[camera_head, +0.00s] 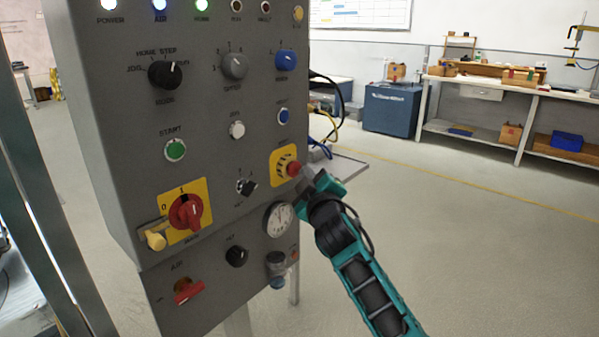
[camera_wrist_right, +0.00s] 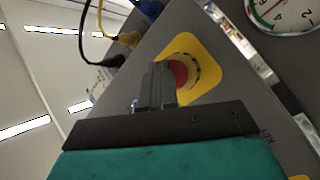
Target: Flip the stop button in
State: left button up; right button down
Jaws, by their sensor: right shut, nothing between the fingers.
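The stop button (camera_head: 293,169) is a red mushroom head on a yellow square plate, at the right edge of the grey control panel (camera_head: 115,110). My right gripper (camera_head: 306,174) is at the button, coming from the lower right. In the right wrist view its shut fingers (camera_wrist_right: 156,85) hold nothing and overlap the left side of the red button (camera_wrist_right: 178,73). I cannot tell whether the fingertips touch it or how far in it sits. My left gripper is in neither view.
A green start button (camera_head: 175,150), a red rotary switch (camera_head: 186,212) and a pressure gauge (camera_head: 279,219) are on the same panel. Cables (camera_head: 335,120) hang behind its right edge. A workbench (camera_head: 520,95) and a blue cabinet (camera_head: 391,108) stand far back. The floor at right is clear.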

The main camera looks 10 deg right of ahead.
jog(key=shift+w, duration=0.1)
dwell(0.5)
jog(key=shift+s+d+p, duration=0.5)
jog(key=shift+s+p, duration=0.15)
jog(key=shift+s, duration=0.1)
jog(key=s+d+p, duration=0.1)
jog(key=s, duration=0.1)
jog(key=s+d+p, duration=0.2)
